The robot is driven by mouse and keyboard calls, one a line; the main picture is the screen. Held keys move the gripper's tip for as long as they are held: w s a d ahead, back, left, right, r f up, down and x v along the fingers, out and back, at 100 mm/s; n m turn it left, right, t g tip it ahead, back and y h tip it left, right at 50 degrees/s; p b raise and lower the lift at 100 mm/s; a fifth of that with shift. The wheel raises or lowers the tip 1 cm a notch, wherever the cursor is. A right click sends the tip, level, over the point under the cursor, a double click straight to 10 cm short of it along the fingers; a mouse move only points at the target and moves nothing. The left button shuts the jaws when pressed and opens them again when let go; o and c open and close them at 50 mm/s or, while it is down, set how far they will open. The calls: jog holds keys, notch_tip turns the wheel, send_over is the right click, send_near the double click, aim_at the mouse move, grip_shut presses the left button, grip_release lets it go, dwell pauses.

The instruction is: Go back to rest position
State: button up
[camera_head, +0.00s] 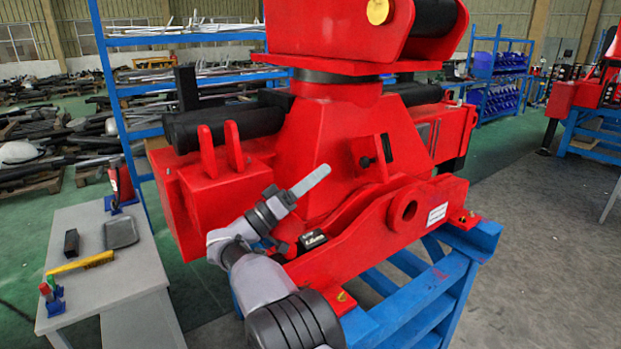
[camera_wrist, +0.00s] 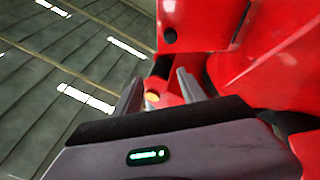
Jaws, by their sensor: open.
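My gripper (camera_head: 312,181) is in front of the red crane (camera_head: 335,150), about level with its lower body. In the head view only one pale finger shows clearly, pointing up and right. In the wrist view my gripper (camera_wrist: 160,82) has two grey fingers apart, with nothing held between them. Behind the fingers the red crane (camera_wrist: 290,50) fills the right side, with a small yellow round part (camera_wrist: 152,97) seen through the gap. I cannot tell how far the fingertips are from the crane.
The crane stands on a blue frame (camera_head: 420,310). A grey table (camera_head: 95,285) at the left holds a yellow tool (camera_head: 80,263), a dark tray (camera_head: 121,232) and a black block (camera_head: 71,242). Blue shelves (camera_head: 190,85) stand behind. Open floor (camera_head: 560,220) lies to the right.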

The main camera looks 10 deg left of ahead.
jog(key=w+d+r+n+t+y, duration=0.1)
jog(key=d+r+t+y, duration=0.2)
jog(key=d+r+y, duration=0.35)
jog(key=w+d+r+n+t+y, duration=0.15)
jog(key=d+r+y, duration=0.25)
jog(key=r+y, duration=0.55)
jog(key=s+d+f+m+g+y, duration=0.1)
jog(key=s+d+f+g, duration=0.2)
jog(key=s+f, duration=0.6)
jog(key=s+d+f+m+g+y, duration=0.1)
jog(key=s+d+f+g, duration=0.2)
jog(key=s, duration=1.6)
jog(key=s+d+f+m+g+y, duration=0.2)
jog(key=s+f+g, duration=0.5)
jog(key=s+f, duration=0.7)
jog(key=shift+s+d+f, duration=0.4)
jog(key=shift+d+f, duration=0.1)
jog(key=shift+f, duration=0.15)
jog(key=shift+g, duration=0.25)
